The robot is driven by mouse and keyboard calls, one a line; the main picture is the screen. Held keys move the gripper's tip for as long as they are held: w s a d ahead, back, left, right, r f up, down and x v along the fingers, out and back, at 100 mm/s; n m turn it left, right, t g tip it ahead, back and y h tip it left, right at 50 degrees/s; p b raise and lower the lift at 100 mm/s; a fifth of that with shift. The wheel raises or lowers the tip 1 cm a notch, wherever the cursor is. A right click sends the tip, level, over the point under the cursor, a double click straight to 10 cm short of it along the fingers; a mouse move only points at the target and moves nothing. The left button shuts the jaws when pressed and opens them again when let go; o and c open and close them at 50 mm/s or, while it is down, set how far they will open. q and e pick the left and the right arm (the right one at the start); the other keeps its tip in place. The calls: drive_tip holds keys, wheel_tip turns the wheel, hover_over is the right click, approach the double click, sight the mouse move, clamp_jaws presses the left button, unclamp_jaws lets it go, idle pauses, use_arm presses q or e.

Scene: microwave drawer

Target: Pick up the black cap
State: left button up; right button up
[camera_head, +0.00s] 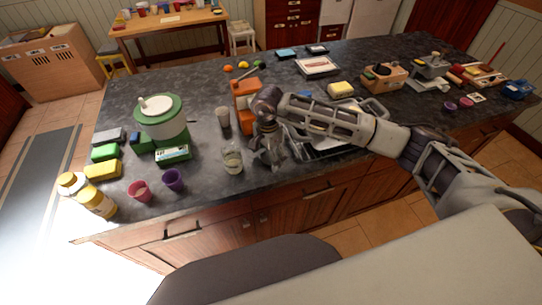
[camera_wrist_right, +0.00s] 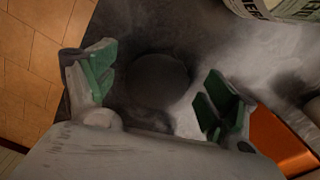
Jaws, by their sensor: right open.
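A dark round disc, which looks like the black cap (camera_wrist_right: 157,80), lies flat on the countertop in the right wrist view. My right gripper (camera_wrist_right: 160,88) is open above it, with one green-padded finger on each side and the cap between and just beyond them. I cannot tell whether the fingers touch the cap. In the head view my right gripper (camera_head: 272,158) points down near the counter's front edge, and it hides the cap there. My left gripper is not in view.
A glass jar (camera_head: 232,161) stands close left of the gripper; its label (camera_wrist_right: 285,8) shows in the wrist view. An orange appliance (camera_head: 244,94) stands behind the gripper. Purple (camera_head: 173,180) and pink cups (camera_head: 140,191) stand farther left. A metal rack (camera_head: 335,140) lies under my right forearm.

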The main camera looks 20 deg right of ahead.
drive_tip(key=shift+f, duration=0.25)
drive_tip(key=shift+c, duration=0.3)
drive_tip(key=c, duration=0.7)
